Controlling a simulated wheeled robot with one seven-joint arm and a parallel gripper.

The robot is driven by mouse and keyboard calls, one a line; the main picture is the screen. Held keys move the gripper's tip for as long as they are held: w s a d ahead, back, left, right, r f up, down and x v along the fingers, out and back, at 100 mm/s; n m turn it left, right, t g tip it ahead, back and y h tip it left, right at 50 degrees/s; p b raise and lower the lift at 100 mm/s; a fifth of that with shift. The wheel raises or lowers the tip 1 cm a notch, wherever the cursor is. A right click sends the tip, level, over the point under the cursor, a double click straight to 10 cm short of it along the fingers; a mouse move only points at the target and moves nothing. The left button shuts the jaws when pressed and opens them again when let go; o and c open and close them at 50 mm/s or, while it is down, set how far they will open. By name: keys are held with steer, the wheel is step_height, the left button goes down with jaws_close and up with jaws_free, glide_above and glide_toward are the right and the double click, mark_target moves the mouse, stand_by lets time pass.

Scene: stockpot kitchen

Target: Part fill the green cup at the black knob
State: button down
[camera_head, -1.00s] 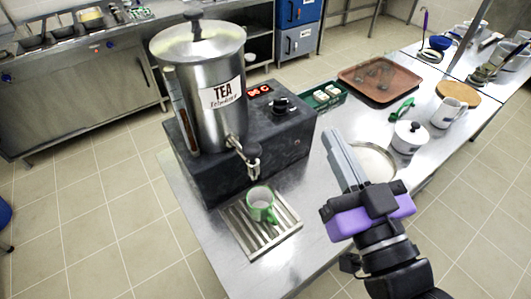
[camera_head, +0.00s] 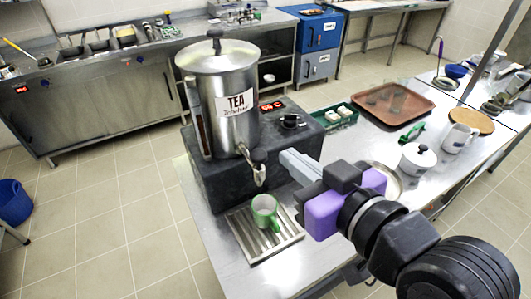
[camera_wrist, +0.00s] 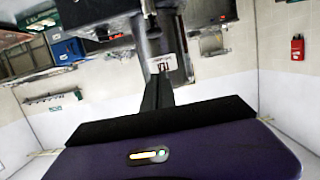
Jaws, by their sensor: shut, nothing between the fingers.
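The green cup (camera_head: 265,207) stands upright on the slatted drip tray (camera_head: 245,238), under the tap of the steel tea urn (camera_head: 228,90). The black knob (camera_head: 259,155) tops the tap, above its spout. A second, dial-like black knob (camera_head: 291,120) sits on the dark base, by the red display. My gripper (camera_head: 284,154) is shut and empty. Its pale fingertips point left at the tap's black knob, with a small gap showing in the head view. In the wrist view, my dark fingers (camera_wrist: 158,95) reach toward the urn's label. The cup's inside is only partly visible.
A white lidded pot (camera_head: 417,160) and a white mug (camera_head: 459,139) stand to the right. Bare counter lies at the front.

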steer(key=p, duration=0.2)
glide_above(265, 154)
steer(key=s, duration=0.3)
step_height(265, 154, down, 2)
steer(key=shift+w+f, duration=0.2)
steer(key=shift+f, duration=0.55)
steer(key=shift+w+f, duration=0.15)
steer(key=shift+f, duration=0.6)
steer(key=shift+w+f, duration=0.2)
steer(key=shift+f, duration=0.55)
